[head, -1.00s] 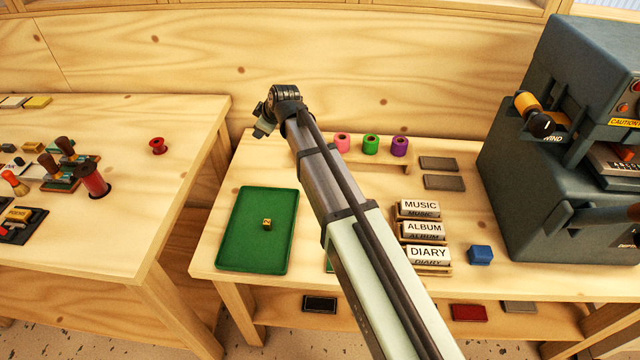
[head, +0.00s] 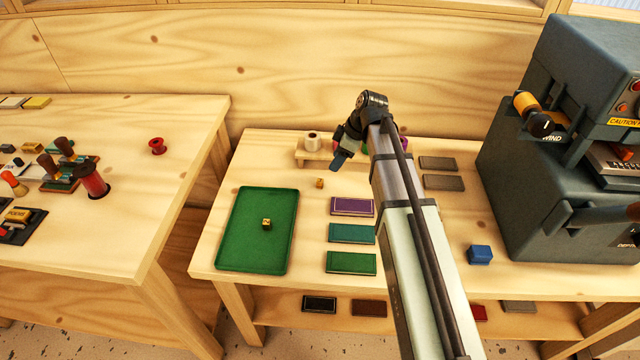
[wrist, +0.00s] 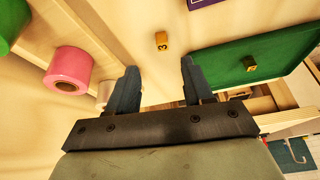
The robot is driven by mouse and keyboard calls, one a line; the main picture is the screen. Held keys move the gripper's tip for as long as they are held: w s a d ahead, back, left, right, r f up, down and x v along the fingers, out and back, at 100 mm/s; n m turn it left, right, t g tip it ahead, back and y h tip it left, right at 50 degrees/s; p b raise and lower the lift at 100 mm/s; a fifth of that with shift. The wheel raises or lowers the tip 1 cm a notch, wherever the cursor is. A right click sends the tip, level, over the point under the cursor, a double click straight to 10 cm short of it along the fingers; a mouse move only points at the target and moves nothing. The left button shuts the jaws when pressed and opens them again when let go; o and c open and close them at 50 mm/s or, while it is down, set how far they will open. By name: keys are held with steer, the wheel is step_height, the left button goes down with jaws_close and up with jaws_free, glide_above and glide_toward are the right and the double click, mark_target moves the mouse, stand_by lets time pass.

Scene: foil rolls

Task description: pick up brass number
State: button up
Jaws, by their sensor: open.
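Two small brass number blocks are in view. One brass number (head: 320,183) lies on the bare table, and in the wrist view this block (wrist: 162,41) shows a dark digit that looks like a 3. The other brass number (head: 267,224) lies on the green tray (head: 232,255); it also shows in the wrist view (wrist: 251,67). My gripper (head: 338,162) is above the table, just right of and behind the loose block. In the wrist view my gripper (wrist: 160,68) is open and empty, with the loose block beyond the gap between the fingertips, apart from them.
A white spool (head: 313,138) stands on a wooden rack at the back; a pink spool (wrist: 73,68) is there too. Purple, teal and green flat booklets (head: 352,207) lie right of the tray. A blue cube (head: 480,254) and a dark machine (head: 540,170) stand right.

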glide_above(321, 180)
steer(key=d, duration=0.3)
step_height(321, 180, down, 5)
steer(key=shift+s+f, duration=0.1)
steer(key=shift+s, duration=0.05)
steer(key=shift+a+x, duration=0.2)
steer(key=shift+x, duration=1.1)
steer(key=shift+a+x, duration=0.15)
steer(key=shift+x, duration=1.2)
steer(key=shift+s, duration=0.1)
jaws_close()
